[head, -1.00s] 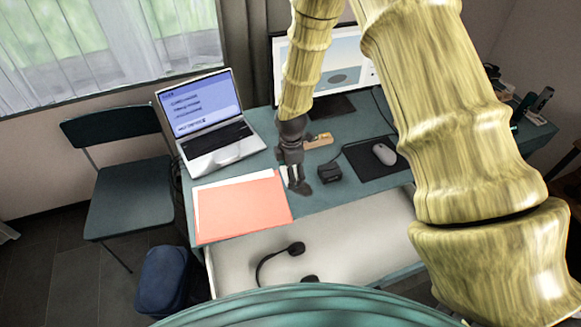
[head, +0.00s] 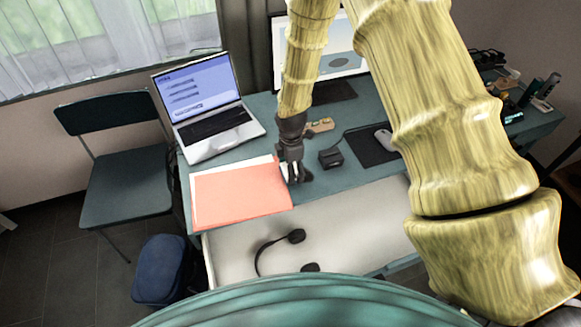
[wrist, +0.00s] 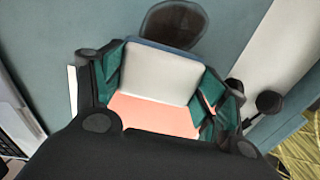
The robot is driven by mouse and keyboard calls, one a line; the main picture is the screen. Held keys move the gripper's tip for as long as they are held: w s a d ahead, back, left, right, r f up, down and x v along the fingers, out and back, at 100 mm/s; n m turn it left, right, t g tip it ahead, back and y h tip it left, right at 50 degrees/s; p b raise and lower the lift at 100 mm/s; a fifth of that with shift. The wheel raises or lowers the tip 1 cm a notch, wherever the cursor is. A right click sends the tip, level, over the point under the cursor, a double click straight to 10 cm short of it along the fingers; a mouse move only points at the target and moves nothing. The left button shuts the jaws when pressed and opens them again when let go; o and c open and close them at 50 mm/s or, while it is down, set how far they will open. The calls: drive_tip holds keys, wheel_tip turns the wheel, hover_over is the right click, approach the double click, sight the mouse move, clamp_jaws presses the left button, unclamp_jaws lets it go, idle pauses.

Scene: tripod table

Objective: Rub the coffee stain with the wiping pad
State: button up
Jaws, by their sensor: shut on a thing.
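My gripper (head: 293,173) is shut on the wiping pad (wrist: 152,74), a pale grey-white block with a blue edge, held between the green-tipped fingers in the wrist view. The pad also shows as a small white patch (head: 285,170) in the head view. The coffee stain (wrist: 174,24) is a dark brown oval on the blue-green desk, just beyond the pad's blue edge in the wrist view. The pad partly hides the stain's near side. I cannot tell whether the pad touches the desk. In the head view my gripper is at the red folder's right edge.
The red folder (head: 238,196) lies left of my gripper, below the laptop (head: 212,132). A small black box (head: 331,158) and a mouse (head: 384,138) on a dark mat are to the right. An open drawer (head: 345,222) in front holds a headset (head: 268,252).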

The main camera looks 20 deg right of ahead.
sight(312, 172)
drive_tip(key=shift+f+b, duration=0.3)
drive_tip(key=shift+f, duration=0.4)
idle(0.8)
drive_tip(key=shift+d+r+p, duration=0.1)
drive_tip(key=shift+d+p, duration=0.2)
drive_tip(key=shift+d, duration=1.45)
drive_tip(key=shift+w+d+f, duration=0.1)
drive_tip(key=shift+d, duration=1)
drive_tip(key=shift+d+f, duration=0.1)
drive_tip(key=shift+d, duration=0.95)
drive_tip(key=shift+f, duration=0.1)
drive_tip(key=shift+a, duration=0.1)
